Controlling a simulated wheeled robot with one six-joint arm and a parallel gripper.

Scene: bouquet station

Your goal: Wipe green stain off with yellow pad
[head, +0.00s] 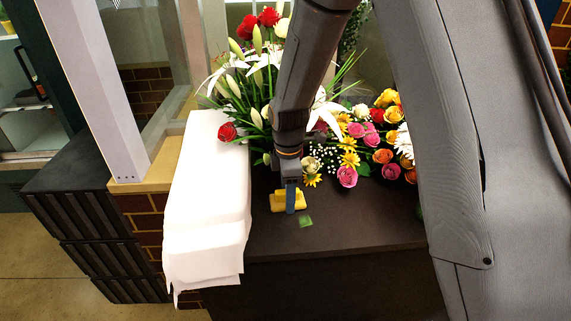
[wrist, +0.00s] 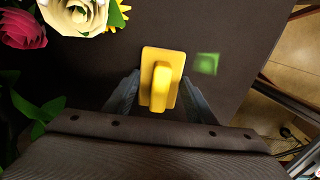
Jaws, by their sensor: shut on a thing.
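The yellow pad (wrist: 162,62) has a raised grip and is held between the fingers of my gripper (wrist: 155,95). In the head view my gripper (head: 290,199) points down at the dark table, shut on the yellow pad (head: 277,203). The green stain (head: 305,221) is a small square patch on the tabletop, a little to the right and front of the pad. It also shows in the wrist view (wrist: 206,63), right of the pad and apart from it. I cannot tell whether the pad touches the table.
Flowers (head: 360,140) crowd the back of the dark table (head: 330,240). White paper (head: 205,200) drapes over the left side. A small green bit, perhaps a leaf, lies at the right, partly by my arm. The front of the tabletop is clear around the stain.

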